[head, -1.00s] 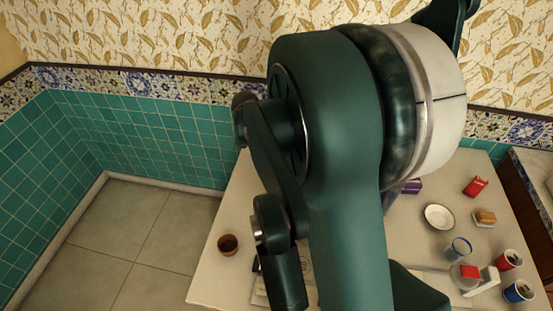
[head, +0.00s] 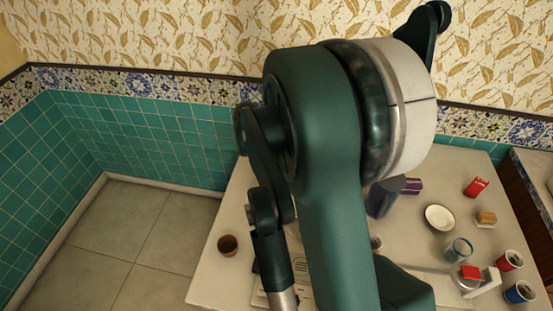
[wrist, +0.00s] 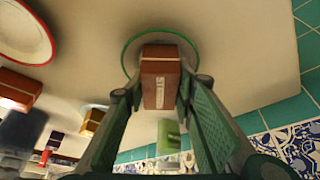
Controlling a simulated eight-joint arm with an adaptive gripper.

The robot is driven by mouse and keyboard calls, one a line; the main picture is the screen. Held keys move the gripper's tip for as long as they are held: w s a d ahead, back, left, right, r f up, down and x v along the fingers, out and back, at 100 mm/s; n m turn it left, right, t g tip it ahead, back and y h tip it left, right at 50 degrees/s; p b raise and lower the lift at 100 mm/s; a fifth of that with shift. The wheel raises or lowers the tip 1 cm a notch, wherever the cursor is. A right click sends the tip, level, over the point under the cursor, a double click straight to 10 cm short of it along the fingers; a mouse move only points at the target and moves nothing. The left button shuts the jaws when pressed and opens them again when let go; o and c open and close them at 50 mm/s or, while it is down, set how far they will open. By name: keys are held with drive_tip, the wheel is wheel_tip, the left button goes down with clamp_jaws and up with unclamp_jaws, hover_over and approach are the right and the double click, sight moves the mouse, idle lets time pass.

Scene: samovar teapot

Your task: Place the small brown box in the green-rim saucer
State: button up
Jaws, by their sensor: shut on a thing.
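In the wrist view, my gripper (wrist: 160,88) is shut on the small brown box (wrist: 160,82), with one finger on each side of it. The box is reddish brown with a pale marking on its front face. The green-rim saucer (wrist: 160,31) shows behind the box as a pale disc with a thin green edge. The box overlaps the middle of the saucer in this view, and I cannot tell whether they touch. In the head view my arm hides the gripper, the box and the green-rim saucer.
A red-rimmed dish (wrist: 20,28) is at the wrist view's upper left. A green box (wrist: 168,137) stands beyond the fingers. In the head view, a brown cup (head: 228,244) is left of my arm; a white dish (head: 440,217) and several small items are on the right.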

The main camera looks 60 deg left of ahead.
drive_tip(key=shift+f, duration=0.2)
drive_tip(key=o, duration=0.9)
drive_tip(key=shift+r, duration=0.1)
drive_tip(key=p+v, duration=0.1)
drive_tip(key=v, duration=1.1)
drive_tip(key=shift+r, duration=0.1)
idle(0.5)
